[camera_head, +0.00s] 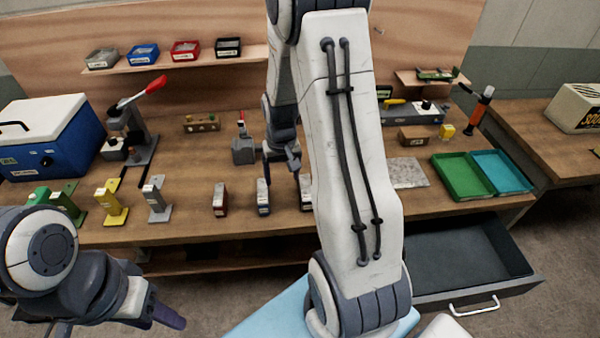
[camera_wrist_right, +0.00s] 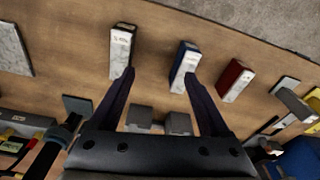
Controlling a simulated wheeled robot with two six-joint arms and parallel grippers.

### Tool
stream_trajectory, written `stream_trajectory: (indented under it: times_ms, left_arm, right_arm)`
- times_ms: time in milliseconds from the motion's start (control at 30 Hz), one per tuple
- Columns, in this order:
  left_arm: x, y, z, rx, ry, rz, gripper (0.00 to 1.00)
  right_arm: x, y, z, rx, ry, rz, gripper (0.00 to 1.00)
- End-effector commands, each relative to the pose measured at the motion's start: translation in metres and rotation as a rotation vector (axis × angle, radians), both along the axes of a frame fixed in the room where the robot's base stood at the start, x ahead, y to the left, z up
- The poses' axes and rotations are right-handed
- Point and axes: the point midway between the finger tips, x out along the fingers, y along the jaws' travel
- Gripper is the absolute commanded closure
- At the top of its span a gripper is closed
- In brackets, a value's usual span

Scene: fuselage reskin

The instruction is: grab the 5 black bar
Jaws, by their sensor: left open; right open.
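Three small upright bars with pale labelled faces stand in a row near the bench's front edge: a red one (camera_head: 220,199), a blue one (camera_head: 263,197) and a dark-sided one (camera_head: 306,194), partly behind my right arm. The right wrist view shows the dark bar (camera_wrist_right: 122,50), the blue bar (camera_wrist_right: 184,66) and the red bar (camera_wrist_right: 235,80). My right gripper (camera_wrist_right: 160,76) is open and empty. One fingertip appears by the dark bar and the other by the blue bar; contact cannot be told. My left gripper (camera_head: 168,314) is open, low in front of the bench.
Yellow (camera_head: 112,204) and grey (camera_head: 156,201) fixtures stand left of the bars. A blue cooler box (camera_head: 50,140) is far left, a lever press (camera_head: 130,135) beside it. Green (camera_head: 462,178) and teal (camera_head: 503,172) trays lie right. An open drawer (camera_head: 465,262) juts out below.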

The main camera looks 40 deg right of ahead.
Motion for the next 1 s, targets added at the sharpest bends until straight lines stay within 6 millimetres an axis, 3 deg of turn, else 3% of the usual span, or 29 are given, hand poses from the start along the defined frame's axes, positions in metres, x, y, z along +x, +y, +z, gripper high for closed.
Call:
stream_trajectory:
  times_ms: [33, 100, 233, 533, 767, 1000]
  left_arm:
    - [0.000, 0.000, 0.016, 0.000, 0.000, 0.000, 0.50]
    - [0.000, 0.000, 0.022, 0.000, 0.000, 0.000, 0.50]
    - [0.000, 0.000, 0.027, 0.001, 0.001, 0.000, 0.50]
    - [0.000, 0.000, 0.036, 0.001, 0.001, -0.002, 0.50]
    - [0.000, 0.000, 0.042, 0.001, 0.001, -0.003, 0.50]
    - [0.000, 0.000, 0.061, 0.000, -0.001, -0.006, 0.50]
  right_arm:
    - [-0.003, -0.026, 0.002, -0.001, 0.004, -0.064, 0.20]
    - [-0.006, -0.049, -0.004, -0.004, 0.000, -0.119, 0.20]
    - [-0.010, -0.071, -0.014, -0.008, -0.003, -0.170, 0.20]
    - [-0.006, -0.074, -0.056, -0.007, -0.002, -0.173, 0.20]
    - [-0.004, -0.074, -0.069, -0.008, -0.004, -0.171, 0.20]
    - [-0.005, -0.074, -0.095, -0.006, -0.001, -0.173, 0.20]
